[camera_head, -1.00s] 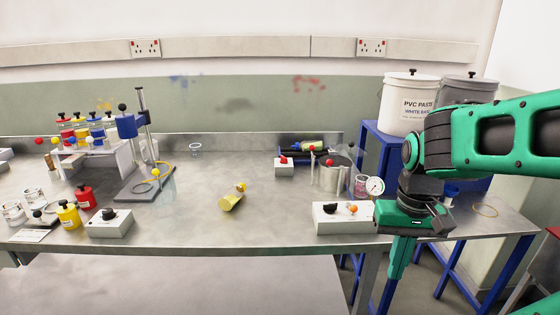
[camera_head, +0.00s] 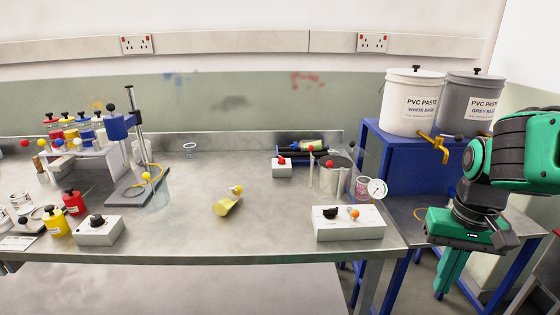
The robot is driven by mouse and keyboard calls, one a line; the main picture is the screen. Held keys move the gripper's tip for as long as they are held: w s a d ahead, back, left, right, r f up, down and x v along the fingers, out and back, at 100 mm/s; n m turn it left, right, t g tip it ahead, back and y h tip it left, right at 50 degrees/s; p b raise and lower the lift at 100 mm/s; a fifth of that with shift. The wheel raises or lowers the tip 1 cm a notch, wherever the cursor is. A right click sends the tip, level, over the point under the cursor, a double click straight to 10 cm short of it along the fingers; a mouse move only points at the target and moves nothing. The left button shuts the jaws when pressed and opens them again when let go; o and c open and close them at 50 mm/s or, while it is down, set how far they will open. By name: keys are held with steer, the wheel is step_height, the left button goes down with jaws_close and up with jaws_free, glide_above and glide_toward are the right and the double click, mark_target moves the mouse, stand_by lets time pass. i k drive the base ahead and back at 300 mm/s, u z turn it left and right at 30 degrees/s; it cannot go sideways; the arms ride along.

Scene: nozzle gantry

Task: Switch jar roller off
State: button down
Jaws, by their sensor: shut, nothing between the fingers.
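The jar roller (camera_head: 291,155), a low dark blue and black device, stands at the back of the steel bench with a green jar lying on it. In front of it is a small white box (camera_head: 282,170) with a red knob on top. I cannot tell the switch's position at this size. My gripper (camera_head: 440,290) points down, shut and empty, off the bench's right end, well apart from the roller and the box.
A white control box (camera_head: 349,223) with a black knob and an orange knob sits at the bench's front right. A metal pot (camera_head: 334,176) and a round gauge (camera_head: 378,188) stand behind it. A yellow bottle (camera_head: 228,203) lies mid-bench. Paste buckets (camera_head: 411,106) stand on the blue stand.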

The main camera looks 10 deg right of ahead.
mark_target(282, 160)
steer(key=i, duration=1)
